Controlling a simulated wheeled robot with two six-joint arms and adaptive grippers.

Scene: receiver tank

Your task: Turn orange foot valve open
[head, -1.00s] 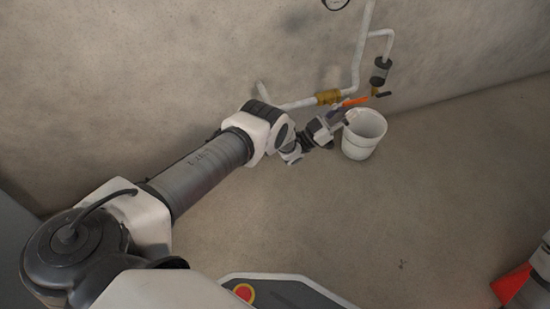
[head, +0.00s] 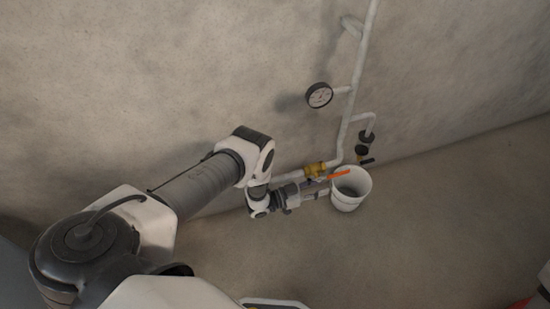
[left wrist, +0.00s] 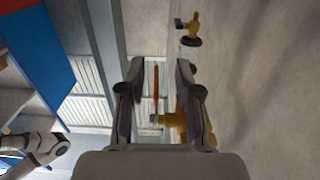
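The orange lever (head: 338,174) of the brass foot valve (head: 316,168) sticks out to the right, over the white bucket's rim in the head view. The valve sits on a white pipe low on the wall. My left gripper (head: 322,188) is beside the valve, just below the lever in the picture. In the left wrist view the left gripper (left wrist: 158,75) is open, with the orange lever (left wrist: 156,83) seen edge-on between its two fingers. The brass body (left wrist: 182,110) is partly hidden behind the right finger. I cannot tell whether a finger touches the lever.
A white bucket (head: 351,189) stands on the floor just right of the gripper. A pressure gauge (head: 319,95) is on the pipe above. The floor in front is clear.

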